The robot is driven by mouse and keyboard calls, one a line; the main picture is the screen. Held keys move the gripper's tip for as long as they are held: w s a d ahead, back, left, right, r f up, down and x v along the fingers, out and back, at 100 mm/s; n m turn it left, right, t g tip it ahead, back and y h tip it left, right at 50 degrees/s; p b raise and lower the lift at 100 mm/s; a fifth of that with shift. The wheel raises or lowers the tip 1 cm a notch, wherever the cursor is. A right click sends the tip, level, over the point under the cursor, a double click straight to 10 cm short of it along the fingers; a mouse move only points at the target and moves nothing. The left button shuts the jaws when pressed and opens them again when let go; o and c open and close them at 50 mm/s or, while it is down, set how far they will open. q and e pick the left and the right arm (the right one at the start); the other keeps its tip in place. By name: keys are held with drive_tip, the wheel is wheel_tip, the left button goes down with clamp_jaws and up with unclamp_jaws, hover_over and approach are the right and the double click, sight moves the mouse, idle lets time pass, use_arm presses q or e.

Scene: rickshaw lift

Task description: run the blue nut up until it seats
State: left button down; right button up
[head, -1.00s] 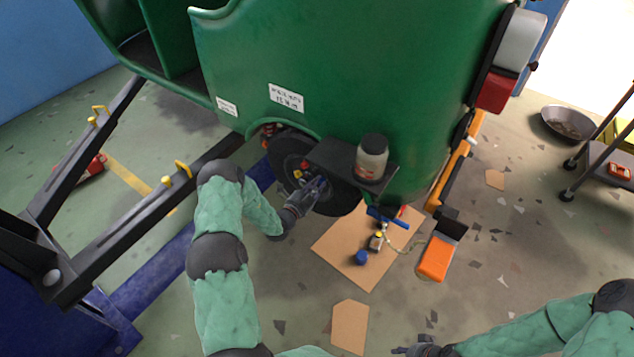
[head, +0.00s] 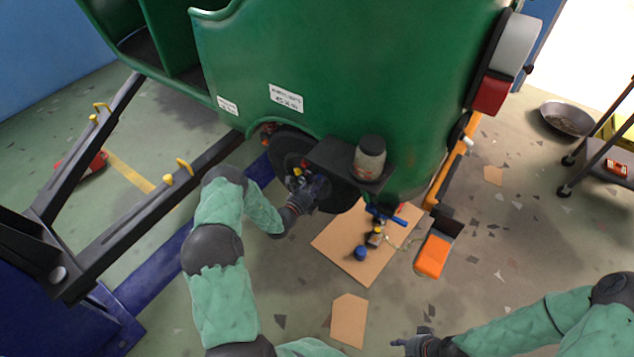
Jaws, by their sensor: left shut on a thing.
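The wheel (head: 340,195) is a dark disc under the green body, with small coloured nuts near its hub. A yellow nut (head: 297,172) and a red one beside it show at the hub's upper left. My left gripper (head: 316,186) is at the hub, shut on what appears to be the blue nut, which its dark fingers hide. How far the nut is from the wheel face cannot be seen. My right gripper (head: 408,341) is low at the bottom, away from the wheel; its jaw opening is unclear.
A jar (head: 370,158) stands on a dark shelf (head: 332,157) just above the wheel. A cardboard sheet (head: 345,262) below carries a blue cup-like item (head: 361,253) and small tools. An orange-topped item (head: 433,256) lies to its right. Dark lift arms (head: 140,225) are at left.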

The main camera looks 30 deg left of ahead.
use_arm(q)
drive_tip(key=shift+d+f+m, duration=0.1)
drive_tip(key=shift+d+m, duration=0.05)
drive_tip(key=shift+m, duration=1.45)
drive_tip(key=c, duration=1.2)
unclamp_jaws()
drive_tip(key=shift+s, duration=0.1)
drive_tip(key=shift+o, duration=0.4)
drive_tip(key=s+a, duration=0.1)
drive_tip(key=s, duration=1.1)
drive_tip(key=shift+a, duration=0.1)
